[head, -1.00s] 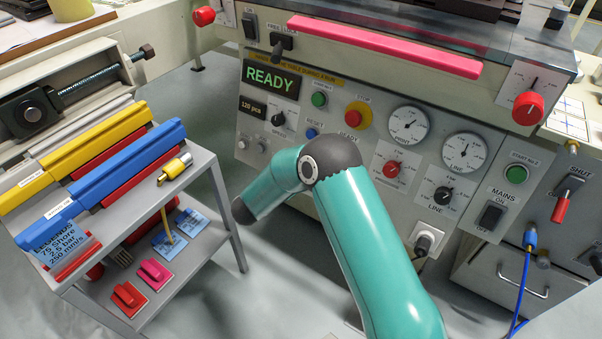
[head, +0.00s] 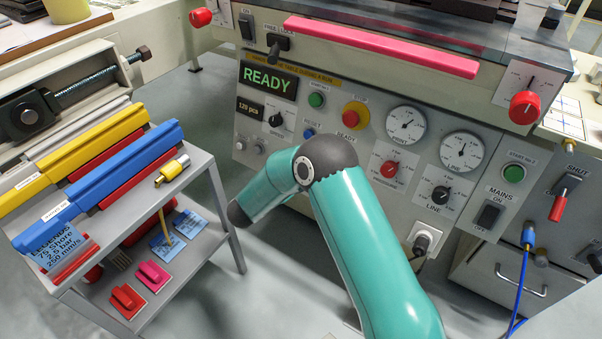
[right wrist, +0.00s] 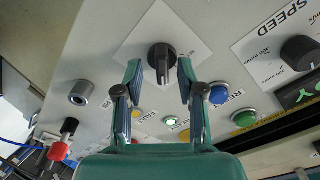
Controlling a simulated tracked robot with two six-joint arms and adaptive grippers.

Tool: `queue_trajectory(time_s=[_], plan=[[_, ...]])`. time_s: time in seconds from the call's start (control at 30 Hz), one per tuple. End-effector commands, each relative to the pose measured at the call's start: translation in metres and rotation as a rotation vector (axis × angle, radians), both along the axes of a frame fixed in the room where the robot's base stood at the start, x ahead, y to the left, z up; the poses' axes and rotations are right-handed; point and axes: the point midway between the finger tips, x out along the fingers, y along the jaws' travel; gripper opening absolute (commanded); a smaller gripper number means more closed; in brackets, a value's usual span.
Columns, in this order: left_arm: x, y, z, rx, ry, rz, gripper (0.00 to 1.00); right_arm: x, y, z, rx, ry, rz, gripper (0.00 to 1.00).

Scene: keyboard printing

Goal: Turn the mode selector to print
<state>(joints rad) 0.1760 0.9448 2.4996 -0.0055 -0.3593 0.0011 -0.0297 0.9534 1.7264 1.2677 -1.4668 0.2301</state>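In the right wrist view a black selector knob (right wrist: 161,57) sits on a white diamond-shaped plate (right wrist: 150,25) on the grey panel. I take it to be the mode selector; its lettering is not legible. My right gripper (right wrist: 160,74) is open, with one finger on each side of the knob's near end. A gap shows between the fingers and the knob, and nothing is held. In the head view my right arm covers that part of the panel, hiding the knob and gripper. My left gripper is not in view.
A blue button (right wrist: 220,93), a green button (right wrist: 244,118) and the speed knob (right wrist: 300,52) lie right of the gripper. The head view shows the READY display (head: 268,80), a red stop button (head: 355,115) and a grey cart (head: 205,185) at left.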

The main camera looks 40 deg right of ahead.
Motion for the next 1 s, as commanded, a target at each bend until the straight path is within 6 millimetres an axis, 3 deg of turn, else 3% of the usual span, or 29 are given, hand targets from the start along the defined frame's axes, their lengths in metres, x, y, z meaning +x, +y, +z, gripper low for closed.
queue_trajectory(time_s=[0.5,0.7,1.0], plan=[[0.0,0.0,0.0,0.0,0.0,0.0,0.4,-0.033,0.084,0.026,-0.001,-0.001,0.003,0.39],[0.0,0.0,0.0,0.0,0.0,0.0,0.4,-0.039,0.098,0.03,-0.001,-0.001,-0.002,0.39],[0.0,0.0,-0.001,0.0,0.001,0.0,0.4,-0.04,0.099,0.031,-0.001,0.001,-0.003,0.39]])
